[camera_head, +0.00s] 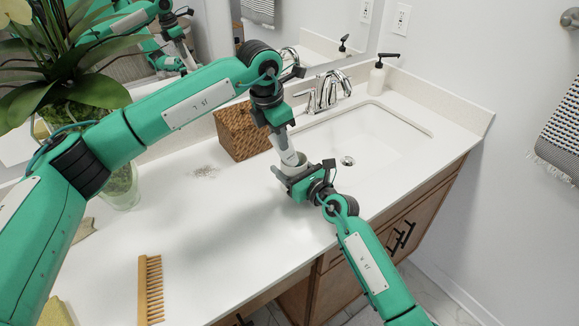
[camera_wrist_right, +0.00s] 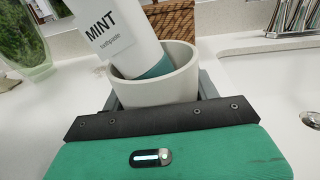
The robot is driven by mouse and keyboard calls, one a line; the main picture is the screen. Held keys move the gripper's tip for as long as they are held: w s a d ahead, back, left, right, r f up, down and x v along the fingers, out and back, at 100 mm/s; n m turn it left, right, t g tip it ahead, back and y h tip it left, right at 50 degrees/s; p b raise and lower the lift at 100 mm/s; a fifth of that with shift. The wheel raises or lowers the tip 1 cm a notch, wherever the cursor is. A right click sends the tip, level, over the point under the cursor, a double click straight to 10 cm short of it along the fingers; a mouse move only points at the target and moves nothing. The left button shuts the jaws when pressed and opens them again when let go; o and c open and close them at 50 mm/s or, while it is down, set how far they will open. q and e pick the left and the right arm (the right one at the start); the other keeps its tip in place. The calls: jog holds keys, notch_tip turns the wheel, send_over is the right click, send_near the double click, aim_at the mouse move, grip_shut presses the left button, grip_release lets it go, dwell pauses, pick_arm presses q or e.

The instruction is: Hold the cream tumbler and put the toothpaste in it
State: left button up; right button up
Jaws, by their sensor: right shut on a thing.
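The cream tumbler (camera_head: 298,162) is upright at the front left of the sink, with my right gripper (camera_head: 290,177) shut around it. In the right wrist view the tumbler (camera_wrist_right: 160,92) shows its open rim above my gripper. The white toothpaste tube (camera_head: 283,146), marked MINT in the right wrist view (camera_wrist_right: 112,35), stands tilted with its lower teal end inside the tumbler's mouth. My left gripper (camera_head: 277,123) is at the tube's upper end, pointing down. Its fingertips are too small and dark to show whether they grip the tube.
A brown woven box (camera_head: 236,136) stands just behind the left gripper. The sink basin (camera_head: 375,135), chrome faucet (camera_head: 325,92) and soap bottle (camera_head: 377,78) are to the right. A wooden comb (camera_head: 150,290) lies at the front left, and a potted plant (camera_head: 118,185) stands left.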

pick_arm(q)
jog(key=o, duration=0.4)
jog(key=shift+c, duration=0.2)
notch_tip(320, 180, up, 12)
jog(key=s+a, duration=0.1)
jog(key=a, duration=0.1)
jog(key=shift+s, duration=0.15)
jog(key=shift+f, duration=0.15)
pick_arm(e)
jog(key=o, duration=1.2)
